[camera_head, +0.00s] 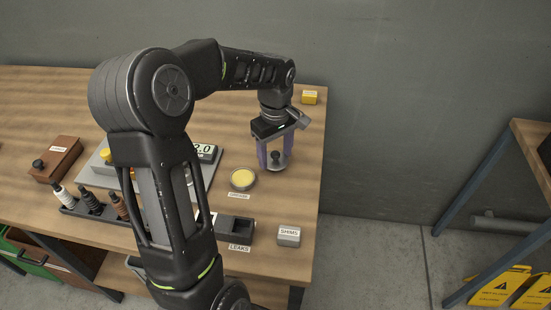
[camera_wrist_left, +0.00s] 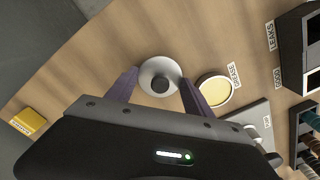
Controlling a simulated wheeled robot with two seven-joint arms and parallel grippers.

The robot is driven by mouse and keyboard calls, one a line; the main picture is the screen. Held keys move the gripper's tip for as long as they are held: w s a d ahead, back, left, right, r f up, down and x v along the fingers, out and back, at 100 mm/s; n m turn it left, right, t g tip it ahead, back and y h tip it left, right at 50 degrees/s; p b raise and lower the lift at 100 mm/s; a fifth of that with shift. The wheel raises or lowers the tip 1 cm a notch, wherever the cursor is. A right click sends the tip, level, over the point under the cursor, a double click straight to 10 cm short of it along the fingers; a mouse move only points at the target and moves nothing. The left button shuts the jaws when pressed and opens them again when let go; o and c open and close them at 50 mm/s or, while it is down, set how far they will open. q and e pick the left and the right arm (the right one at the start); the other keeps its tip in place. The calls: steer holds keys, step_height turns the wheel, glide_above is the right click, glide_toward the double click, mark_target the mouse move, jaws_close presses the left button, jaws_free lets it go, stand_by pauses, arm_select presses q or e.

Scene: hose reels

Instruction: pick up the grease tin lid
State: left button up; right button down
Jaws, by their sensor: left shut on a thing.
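The grease tin lid (camera_wrist_left: 160,67) is a round grey disc with a dark knob, in the left wrist view between my left gripper's fingers. In the head view the lid (camera_head: 276,167) shows under my left gripper (camera_head: 275,157), near the table's right edge. My left gripper (camera_wrist_left: 158,90) is shut on the lid by its knob. I cannot tell whether the lid is clear of the tabletop. The open grease tin (camera_head: 243,179), with yellow grease inside, stands to the left of the lid in the head view, behind its label. My right gripper is in neither view.
A yellow box (camera_head: 309,97) sits at the back right corner. A bottle rack (camera_head: 92,208) and a scale lie left, partly behind my arm. Bare wood surrounds the lid.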

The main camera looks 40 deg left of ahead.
mark_target(277, 154)
arm_select(q)
step_height(277, 154, up, 8)
steer(key=shift+r+b, duration=0.1)
steer(key=shift+b, duration=0.25)
steer(key=shift+d, duration=0.15)
stand_by(0.4)
